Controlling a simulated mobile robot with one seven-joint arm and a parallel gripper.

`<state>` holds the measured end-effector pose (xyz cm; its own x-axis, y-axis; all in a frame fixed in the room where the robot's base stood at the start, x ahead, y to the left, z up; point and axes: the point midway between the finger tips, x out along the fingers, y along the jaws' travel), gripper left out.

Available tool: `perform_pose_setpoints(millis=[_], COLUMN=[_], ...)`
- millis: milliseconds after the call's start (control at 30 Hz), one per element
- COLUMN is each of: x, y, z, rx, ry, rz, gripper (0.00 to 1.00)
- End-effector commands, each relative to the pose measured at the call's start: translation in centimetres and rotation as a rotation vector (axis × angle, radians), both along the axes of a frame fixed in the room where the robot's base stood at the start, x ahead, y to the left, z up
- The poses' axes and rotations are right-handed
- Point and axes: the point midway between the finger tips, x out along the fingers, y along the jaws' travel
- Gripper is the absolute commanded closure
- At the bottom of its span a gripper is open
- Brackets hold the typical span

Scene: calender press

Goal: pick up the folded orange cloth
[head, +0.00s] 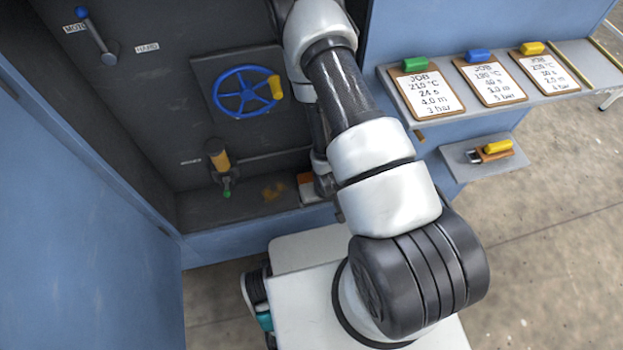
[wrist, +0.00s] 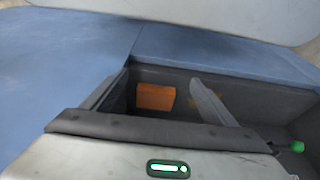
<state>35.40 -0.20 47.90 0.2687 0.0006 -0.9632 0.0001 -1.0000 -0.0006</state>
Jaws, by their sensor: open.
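The folded orange cloth (wrist: 155,97) shows in the wrist view as a small orange block on the floor of the dark cabinet recess. My gripper (wrist: 160,78) is open, with one finger on each side of the cloth in that picture. No contact is visible, and I cannot tell the height of the fingers above it. In the head view an orange patch of the cloth (head: 305,178) shows just left of my arm. My arm hides the rest of it and most of my gripper there.
A green-tipped valve (head: 218,165) stands left in the recess, below a blue handwheel (head: 243,92). A rusty stain (head: 273,190) marks the recess floor. A shelf with job boards (head: 425,92) and a smaller ledge (head: 455,160) stick out at right.

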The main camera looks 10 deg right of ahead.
Motion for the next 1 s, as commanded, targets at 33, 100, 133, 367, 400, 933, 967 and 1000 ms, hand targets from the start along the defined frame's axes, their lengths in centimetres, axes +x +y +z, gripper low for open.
perform_pose_setpoints(millis=[33,100,133,367,400,933,967,1000], x=[1.4,2.9,3.6,7.0,7.2,9.9,9.9,10.0], y=[0.0,0.0,0.0,0.0,0.0,0.0,0.0,0.0], z=[-0.1,-0.2,-0.1,-0.1,-0.1,-4.7,-4.8,-4.9], rx=[0.001,0.000,0.000,0.000,0.000,-0.001,-0.001,-0.001], ry=[-0.007,-0.005,-0.006,-0.002,-0.001,0.002,0.002,0.002], rz=[0.000,0.000,0.000,-0.001,-0.001,0.000,0.000,0.000], gripper=[0.20,0.20,0.20,0.20,0.20,0.20,0.20,0.20])
